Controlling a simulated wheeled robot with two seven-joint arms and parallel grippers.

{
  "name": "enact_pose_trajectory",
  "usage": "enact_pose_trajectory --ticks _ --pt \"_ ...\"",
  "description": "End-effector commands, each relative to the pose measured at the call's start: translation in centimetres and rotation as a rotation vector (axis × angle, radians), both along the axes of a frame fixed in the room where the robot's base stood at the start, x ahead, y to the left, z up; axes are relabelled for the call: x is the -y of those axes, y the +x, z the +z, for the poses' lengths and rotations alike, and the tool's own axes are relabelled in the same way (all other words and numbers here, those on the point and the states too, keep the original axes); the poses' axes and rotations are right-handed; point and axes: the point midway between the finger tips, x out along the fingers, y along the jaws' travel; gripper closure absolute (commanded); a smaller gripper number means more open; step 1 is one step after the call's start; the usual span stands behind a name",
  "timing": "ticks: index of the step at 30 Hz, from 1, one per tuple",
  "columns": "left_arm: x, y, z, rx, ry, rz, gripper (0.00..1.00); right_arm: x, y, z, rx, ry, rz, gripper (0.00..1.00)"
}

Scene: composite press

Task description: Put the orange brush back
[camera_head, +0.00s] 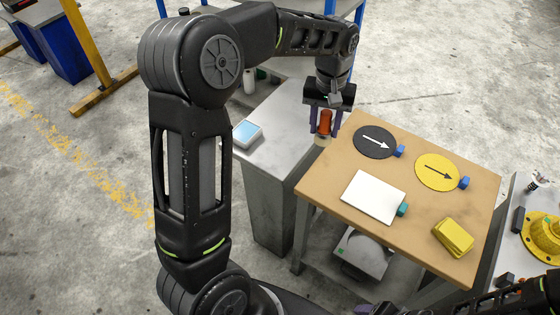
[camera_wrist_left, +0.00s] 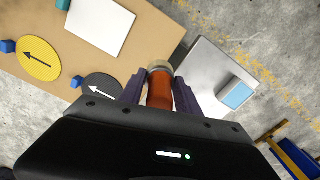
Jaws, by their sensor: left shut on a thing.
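The orange brush (camera_head: 325,121) is held upright in my left gripper (camera_head: 324,125), which is shut on its orange body. Its pale lower end (camera_head: 321,140) shows below the fingers. The brush is over the gap between the grey cabinet top and the wooden table's far left corner. In the left wrist view the orange brush (camera_wrist_left: 160,92) sits between the two purple fingers (camera_wrist_left: 158,90), with its pale round end pointing away. I cannot tell whether the brush touches any surface. My right gripper is not clearly visible; only dark arm parts show at the bottom right of the head view.
The wooden table (camera_head: 330,180) holds a black disc (camera_head: 372,141), a yellow disc (camera_head: 435,172), a white plate (camera_head: 370,197) and a yellow block (camera_head: 453,238). The grey cabinet (camera_head: 280,125) carries a device with a blue screen (camera_head: 246,133). A yellow flanged part (camera_head: 545,238) stands at right.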

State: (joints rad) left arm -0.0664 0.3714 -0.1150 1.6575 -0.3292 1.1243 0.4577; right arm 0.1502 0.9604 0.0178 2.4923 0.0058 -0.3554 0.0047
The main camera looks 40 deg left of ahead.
Motion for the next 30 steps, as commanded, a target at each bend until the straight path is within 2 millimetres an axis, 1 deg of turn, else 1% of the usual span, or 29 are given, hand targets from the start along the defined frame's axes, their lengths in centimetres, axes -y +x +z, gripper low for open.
enact_pose_trajectory --ticks 1,3,6,9,12,20,23,27,30 --pt "-2.4 -0.4 -1.5 0.003 -0.001 0.114 1.0 0.0 0.1 -2.4 0.004 0.002 0.0 0.32" --pt "-5.4 -1.2 -1.8 0.002 0.001 0.276 1.0 -0.1 0.2 -3.8 0.008 0.005 0.002 0.26" --pt "-8.6 -2.4 -1.8 0.001 0.005 0.468 1.0 -0.2 0.4 -5.1 0.012 0.008 0.002 0.26" --pt "-10.4 -3.2 -1.4 0.0 0.01 0.582 1.0 -0.2 0.5 -5.6 0.015 0.01 0.003 0.26" --pt "-10.9 -3.5 -1.1 -0.001 0.013 0.617 1.0 -0.2 0.5 -5.5 0.016 0.01 0.004 0.26" --pt "-10.9 -3.4 -1.1 -0.002 0.014 0.614 1.0 -0.2 0.5 -5.4 0.016 0.01 0.004 0.26" --pt "-10.9 -3.5 -2.0 -0.004 0.014 0.613 1.0 -0.2 0.5 -5.3 0.016 0.01 0.004 0.26" --pt "-10.8 -3.5 -4.2 -0.007 0.014 0.611 1.0 -0.2 0.5 -5.2 0.016 0.01 0.004 0.26" --pt "-10.9 -3.5 -5.6 -0.004 0.014 0.612 1.0 -0.2 0.5 -5.1 0.016 0.01 0.004 0.26"
